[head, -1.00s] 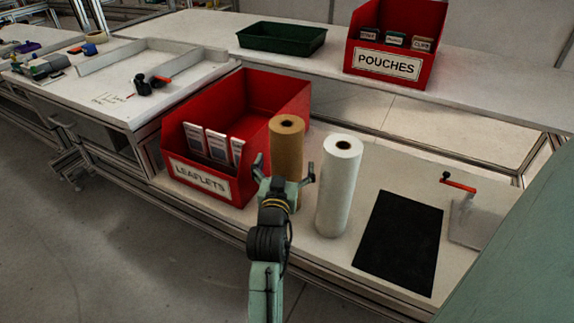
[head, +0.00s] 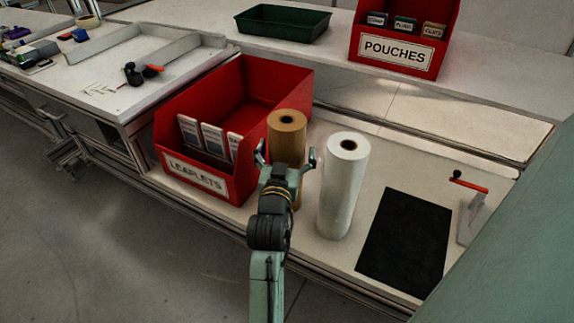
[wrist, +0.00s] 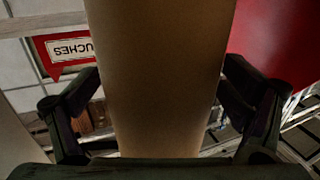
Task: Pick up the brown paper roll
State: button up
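The brown paper roll (head: 287,135) stands upright on the bench, between the red LEAFLETS bin and a white roll. My gripper (head: 287,160) is in front of it with its fingers spread. In the wrist view the brown roll (wrist: 158,75) fills the middle, between the two open fingers of my gripper (wrist: 160,105). The lower part of the roll is hidden behind my gripper in the head view.
A white roll (head: 343,190) stands close on the right. The red LEAFLETS bin (head: 235,100) is close on the left. A black mat (head: 405,240) and a red-handled tool (head: 470,205) lie further right. The red POUCHES bin (head: 397,52) and a green tray (head: 283,23) are on the rear shelf.

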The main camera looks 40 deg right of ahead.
jog(key=c, duration=1.7)
jog(key=shift+r, duration=0.15)
jog(key=shift+c, duration=0.7)
